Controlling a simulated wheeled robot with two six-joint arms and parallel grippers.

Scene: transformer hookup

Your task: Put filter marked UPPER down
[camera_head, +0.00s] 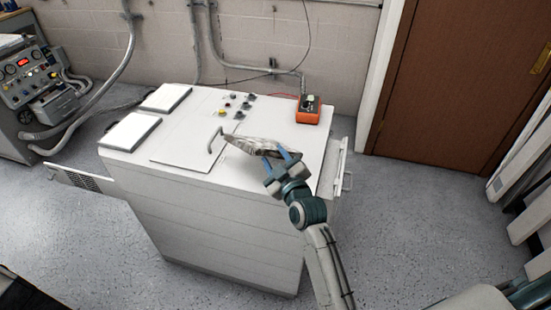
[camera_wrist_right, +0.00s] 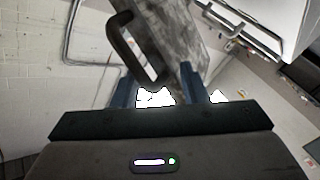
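A grey, stained filter (camera_head: 250,146) is in the fingers of my right gripper (camera_head: 278,160), tilted just above the top of a white cabinet (camera_head: 215,210). Two white square panels (camera_head: 166,97) (camera_head: 130,132) lie on the left of the cabinet top. My left gripper is out of view.
An orange meter (camera_head: 308,109) stands at the cabinet's back right corner. Several small knobs (camera_head: 238,106) sit at the back of the top. A flat white sheet (camera_head: 185,155) lies in front. An open door panel (camera_head: 338,165) sticks out at the right side.

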